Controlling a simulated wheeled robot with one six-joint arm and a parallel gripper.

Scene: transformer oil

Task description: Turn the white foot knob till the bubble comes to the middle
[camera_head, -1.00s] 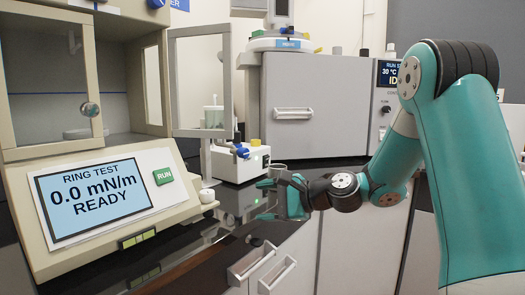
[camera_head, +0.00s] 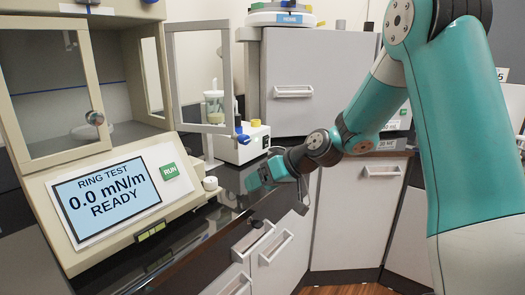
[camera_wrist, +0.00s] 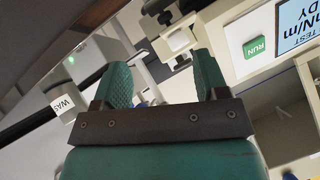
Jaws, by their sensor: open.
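The white foot knob (camera_head: 210,184) is a small pale knob at the right front corner of the beige ring test instrument (camera_head: 40,185). A yellow-green level strip (camera_head: 151,231) sits low on the instrument's front; its bubble is too small to make out. My gripper (camera_head: 262,173) is over the dark bench, right of the knob and apart from it. In the wrist view my gripper (camera_wrist: 162,70) has its two teal fingers spread with nothing between them. A pale clamp-like part (camera_wrist: 178,40) shows beyond the fingers; I cannot tell whether it is the knob.
The screen (camera_head: 107,197) reads 0.0 mN/m READY, beside a green RUN button (camera_head: 170,171). A glass door (camera_head: 202,80) stands open at the instrument's right. A white box (camera_head: 240,143) stands behind my gripper. Grey cabinets (camera_head: 315,90) fill the back. Dark bench lies between knob and gripper.

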